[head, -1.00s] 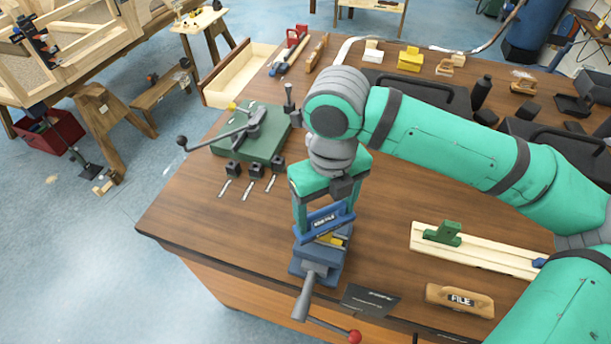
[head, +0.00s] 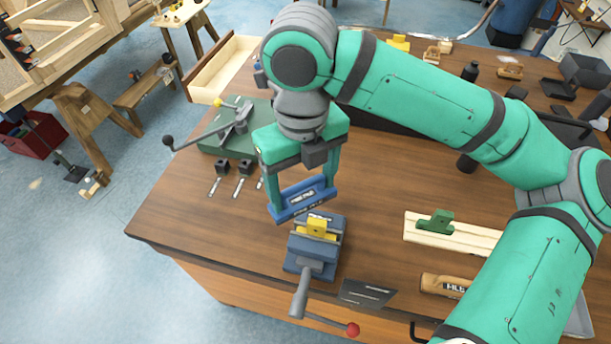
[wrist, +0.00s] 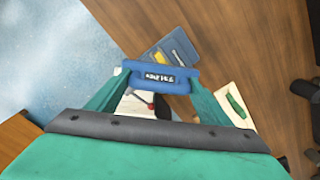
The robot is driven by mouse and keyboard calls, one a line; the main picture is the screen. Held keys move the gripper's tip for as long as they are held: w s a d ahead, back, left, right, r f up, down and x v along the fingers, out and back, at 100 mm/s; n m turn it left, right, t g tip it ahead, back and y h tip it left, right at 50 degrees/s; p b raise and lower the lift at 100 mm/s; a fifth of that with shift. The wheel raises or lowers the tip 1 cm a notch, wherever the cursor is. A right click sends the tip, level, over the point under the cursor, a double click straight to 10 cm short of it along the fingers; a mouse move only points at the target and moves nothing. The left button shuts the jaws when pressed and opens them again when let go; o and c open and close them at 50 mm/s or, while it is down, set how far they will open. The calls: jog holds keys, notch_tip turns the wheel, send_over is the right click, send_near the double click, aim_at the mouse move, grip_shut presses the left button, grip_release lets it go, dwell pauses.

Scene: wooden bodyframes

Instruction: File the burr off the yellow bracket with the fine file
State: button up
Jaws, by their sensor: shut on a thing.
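My gripper (head: 301,196) is shut on a blue file block (head: 302,200) with a dark label, taken to be the fine file. It holds the block in the air, above and behind the vise. The yellow bracket (head: 317,226) stands clamped in the blue-grey vise (head: 303,262) near the table's front edge. The file and bracket look apart. In the wrist view the file (wrist: 160,77) spans the two fingers, with the yellow bracket (wrist: 166,57) beyond it. The burr is too small to tell.
A brown block marked FILE (head: 447,286) and a dark labelled plate (head: 368,293) lie right of the vise. A pale board with a green piece (head: 436,222) lies farther right. A green fixture with a lever (head: 237,128) stands back left. The vise handle sticks out in front.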

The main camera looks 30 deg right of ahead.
jog(key=shift+r, duration=0.95)
